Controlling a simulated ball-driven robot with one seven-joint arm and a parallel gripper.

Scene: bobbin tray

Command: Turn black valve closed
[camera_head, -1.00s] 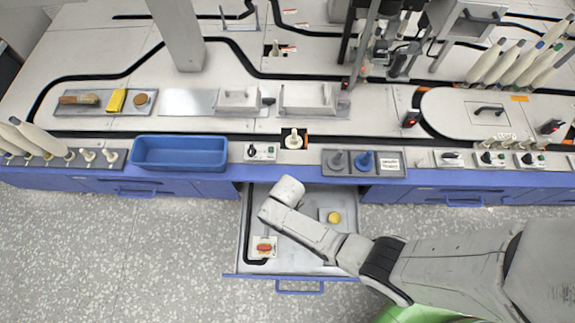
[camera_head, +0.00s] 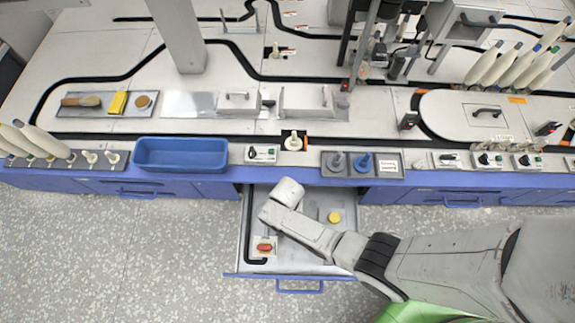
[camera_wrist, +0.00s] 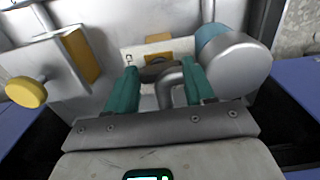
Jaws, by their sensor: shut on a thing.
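The black valve (camera_wrist: 158,72) shows in the wrist view as a dark handle in front of a light plate with a yellow-orange part behind it. My gripper (camera_wrist: 160,68) has its teal fingers on either side of the handle and is shut on it. A grey bent pipe (camera_wrist: 168,88) shows between the fingers and partly covers the view of the handle. In the head view my arm reaches down into the open drawer (camera_head: 287,262), and it hides the valve and my fingers there.
A red handle (camera_head: 264,248) and a yellow knob (camera_head: 334,217) sit in the drawer; the yellow knob also shows in the wrist view (camera_wrist: 25,92). A grey cylinder (camera_wrist: 233,68) stands close by my right finger. A blue bin (camera_head: 180,154) stands on the worktop.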

